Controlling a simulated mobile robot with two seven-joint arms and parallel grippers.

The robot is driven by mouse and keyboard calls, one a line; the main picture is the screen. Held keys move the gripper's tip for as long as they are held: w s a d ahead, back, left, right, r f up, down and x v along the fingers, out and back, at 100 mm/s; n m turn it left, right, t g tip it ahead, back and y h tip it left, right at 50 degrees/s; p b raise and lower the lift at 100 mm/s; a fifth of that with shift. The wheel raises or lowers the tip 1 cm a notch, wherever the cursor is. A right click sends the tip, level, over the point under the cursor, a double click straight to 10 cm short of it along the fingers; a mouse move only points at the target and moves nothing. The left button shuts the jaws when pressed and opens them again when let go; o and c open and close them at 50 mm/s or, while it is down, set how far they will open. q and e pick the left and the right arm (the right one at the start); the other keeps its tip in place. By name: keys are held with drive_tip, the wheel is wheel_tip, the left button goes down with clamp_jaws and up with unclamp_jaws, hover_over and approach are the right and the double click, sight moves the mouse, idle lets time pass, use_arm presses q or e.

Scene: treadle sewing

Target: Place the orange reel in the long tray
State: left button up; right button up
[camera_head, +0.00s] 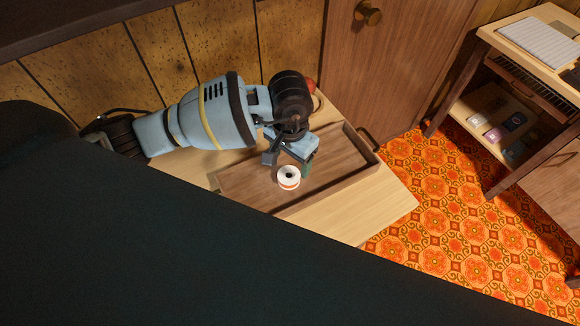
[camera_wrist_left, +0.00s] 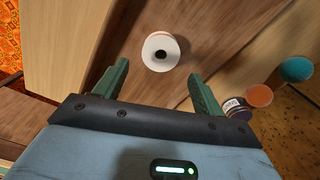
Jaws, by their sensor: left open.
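The orange reel (camera_head: 289,177) has a white top with a dark centre hole and an orange band on its side. It appears to stand upright on the floor of the long tray (camera_head: 343,170), near the front wall. In the left wrist view the reel (camera_wrist_left: 160,52) sits just beyond the fingertips, roughly midway between them, with no finger visibly touching it. My left gripper (camera_wrist_left: 161,84) is open and empty. In the head view the left gripper (camera_head: 288,163) is above the tray, right by the reel. My right gripper is not in view.
A teal disc (camera_wrist_left: 297,70), an orange disc (camera_wrist_left: 260,96) and a purple labelled item (camera_wrist_left: 237,108) stand at the right of the left wrist view. A wooden stand (camera_head: 530,50) is at the far right, beyond orange patterned floor (camera_head: 450,205). Bare tabletop (camera_head: 385,208) lies right of the tray.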

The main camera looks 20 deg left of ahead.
use_arm(q)
wheel_tip(320, 180, up, 7)
drive_tip(key=shift+f, duration=0.2)
drive_tip(key=shift+s, duration=0.1)
